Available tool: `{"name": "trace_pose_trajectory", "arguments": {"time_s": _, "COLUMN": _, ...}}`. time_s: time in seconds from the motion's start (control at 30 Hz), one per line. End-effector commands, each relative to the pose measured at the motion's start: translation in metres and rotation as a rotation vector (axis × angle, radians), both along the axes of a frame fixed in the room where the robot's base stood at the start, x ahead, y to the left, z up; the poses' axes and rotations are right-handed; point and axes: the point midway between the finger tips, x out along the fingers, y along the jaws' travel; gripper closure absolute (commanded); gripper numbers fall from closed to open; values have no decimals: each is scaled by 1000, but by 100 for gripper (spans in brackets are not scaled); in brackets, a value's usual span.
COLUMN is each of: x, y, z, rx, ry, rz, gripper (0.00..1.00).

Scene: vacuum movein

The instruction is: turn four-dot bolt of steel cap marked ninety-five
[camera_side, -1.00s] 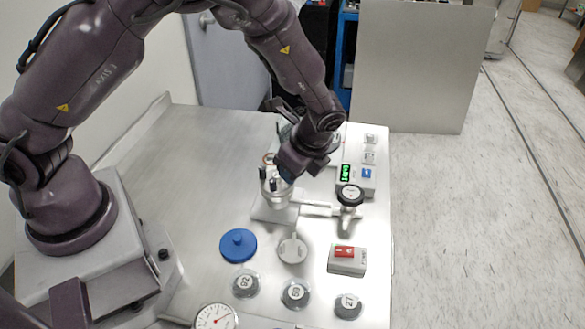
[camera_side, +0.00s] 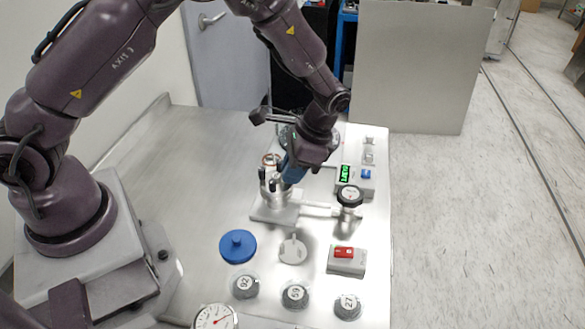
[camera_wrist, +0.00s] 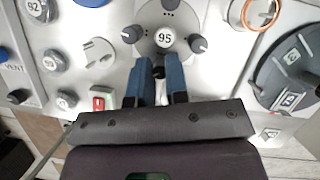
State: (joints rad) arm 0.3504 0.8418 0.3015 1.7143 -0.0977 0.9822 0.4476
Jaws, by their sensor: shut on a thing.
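The steel cap marked 95 (camera_wrist: 165,38) fills the upper middle of the wrist view.
A black hand knob (camera_side: 350,196) and a green display box (camera_side: 357,180) stand right of the cap. A blue round lid (camera_side: 238,246), a red switch box (camera_side: 346,261), several numbered knobs and a dial gauge (camera_side: 215,317) are nearer. The table's left part is bare.

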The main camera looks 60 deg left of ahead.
Motion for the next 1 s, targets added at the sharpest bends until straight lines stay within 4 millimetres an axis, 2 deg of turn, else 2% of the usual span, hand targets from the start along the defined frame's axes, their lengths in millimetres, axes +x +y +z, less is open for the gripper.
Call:
{"name": "trace_pose_trajectory", "arguments": {"time_s": 0.23, "x": 1, "y": 0, "z": 1, "rx": -2, "ry": -3, "rz": 60, "gripper": 100}}
{"name": "trace_pose_trajectory", "arguments": {"time_s": 0.67, "x": 1, "y": 0, "z": 1, "rx": -2, "ry": -4, "rz": 68, "gripper": 100}}
{"name": "trace_pose_trajectory", "arguments": {"time_s": 0.7, "x": 1, "y": 0, "z": 1, "rx": -2, "ry": -4, "rz": 68, "gripper": 83}}
{"name": "trace_pose_trajectory", "arguments": {"time_s": 0.8, "x": 1, "y": 0, "z": 1, "rx": -2, "ry": -3, "rz": 67, "gripper": 60}}
{"name": "trace_pose_trajectory", "arguments": {"time_s": 1.0, "x": 1, "y": 0, "z": 0, "rx": -1, "ry": -2, "rz": 67, "gripper": 59}}
